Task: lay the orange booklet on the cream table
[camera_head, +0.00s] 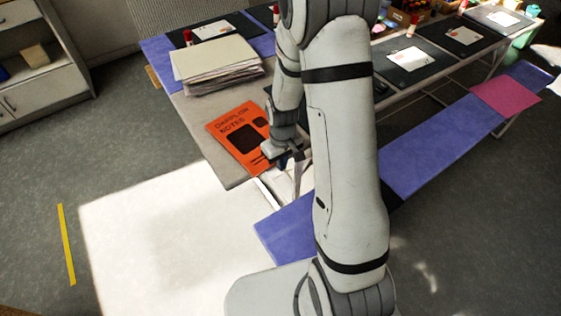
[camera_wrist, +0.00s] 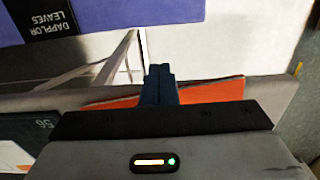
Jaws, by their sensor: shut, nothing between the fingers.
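The orange booklet (camera_head: 232,135), with dark print and dark shapes on its cover, lies flat near the front left end of a pale greyish-beige table (camera_head: 196,116). No other surface shows clearly as a separate cream table. My gripper (camera_head: 297,163) is at the booklet's lower right side, by the table's edge, partly hidden by my arm in the head view. In the wrist view my gripper's dark fingers (camera_wrist: 160,72) are together and empty. Orange strips of the booklet (camera_wrist: 212,90) show on both sides behind them; contact cannot be told.
A paper stack (camera_head: 215,64) stands behind the booklet. Dark mats (camera_head: 412,62) lie along the table. A bright pale patch (camera_head: 120,225) covers the floor area at lower left.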

